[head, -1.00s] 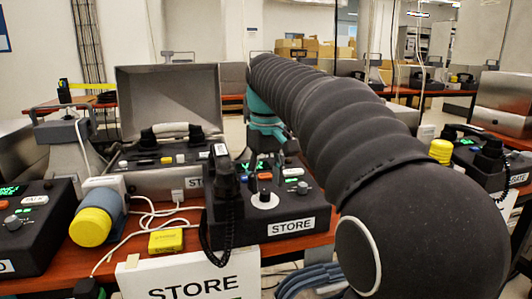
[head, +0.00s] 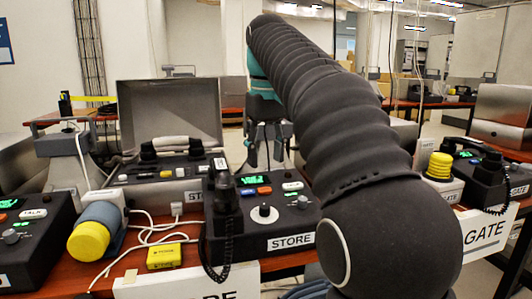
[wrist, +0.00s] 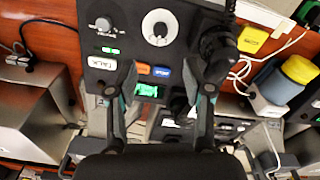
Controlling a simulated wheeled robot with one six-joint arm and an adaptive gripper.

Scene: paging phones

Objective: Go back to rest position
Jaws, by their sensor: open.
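My gripper (head: 266,160) is open and empty, pointing down above the back edge of the STORE paging phone in the head view. The STORE phone (head: 262,242) is a black console with a green display, orange and blue buttons, a round white knob and a handset (head: 224,200) upright at its left side. In the wrist view my gripper's two fingers (wrist: 163,84) are spread apart, and the STORE phone (wrist: 130,42) lies beyond them, its buttons visible between the fingers. My dark ribbed arm covers the middle right of the head view.
An open grey case (head: 170,105) with another phone stands behind left. A blue-yellow cylinder (head: 92,236) and a yellow box (head: 164,256) lie on the red-brown table left of the STORE phone. The GATE phone (head: 488,178) stands at right. Cables cross the tabletop.

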